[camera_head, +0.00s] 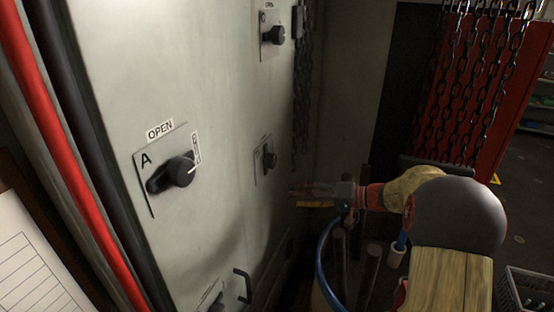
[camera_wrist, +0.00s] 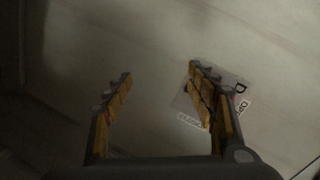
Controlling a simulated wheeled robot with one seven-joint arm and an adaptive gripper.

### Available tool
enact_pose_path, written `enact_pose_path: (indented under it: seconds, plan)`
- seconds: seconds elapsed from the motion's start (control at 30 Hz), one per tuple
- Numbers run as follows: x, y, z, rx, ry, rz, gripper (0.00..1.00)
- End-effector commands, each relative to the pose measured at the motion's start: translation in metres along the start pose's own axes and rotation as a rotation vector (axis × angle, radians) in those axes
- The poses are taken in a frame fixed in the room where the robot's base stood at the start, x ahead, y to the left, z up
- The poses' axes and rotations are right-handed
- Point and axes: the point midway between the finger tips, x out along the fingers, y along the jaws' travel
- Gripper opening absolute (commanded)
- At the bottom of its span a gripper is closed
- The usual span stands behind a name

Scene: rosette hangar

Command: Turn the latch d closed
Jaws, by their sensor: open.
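In the head view my gripper (camera_head: 305,192) is at the right part of the pale panel, below and right of a small latch (camera_head: 269,158) whose letter is unreadable.
Latch A (camera_head: 178,171) has a black knob and an OPEN label. Another latch (camera_head: 273,36) sits at the top, and one at the panel's bottom edge. A black handle (camera_head: 243,286) projects low down. Chains (camera_head: 470,70) hang at right; a blue hose (camera_head: 322,265) curves below my arm.

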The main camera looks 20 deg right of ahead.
Motion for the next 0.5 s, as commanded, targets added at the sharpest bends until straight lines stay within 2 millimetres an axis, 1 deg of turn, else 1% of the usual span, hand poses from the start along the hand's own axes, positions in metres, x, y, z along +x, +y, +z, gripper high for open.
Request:
enact_pose_path:
  seconds: [0.03,0.1,0.17,0.2,0.3,0.43,0.5]
  plan:
    - [0.000,-0.014,-0.021,-0.089,0.051,-0.055,0.57]
    - [-0.005,-0.038,-0.046,-0.228,0.123,-0.119,0.57]
    - [-0.009,-0.055,-0.060,-0.330,0.172,-0.156,0.57]
    - [-0.011,-0.062,-0.065,-0.382,0.195,-0.172,0.57]
    - [-0.013,-0.070,-0.066,-0.481,0.218,-0.191,0.57]
    - [-0.012,-0.071,-0.065,-0.544,0.221,-0.189,0.57]
    - [-0.008,-0.072,-0.065,-0.553,0.221,-0.189,0.57]
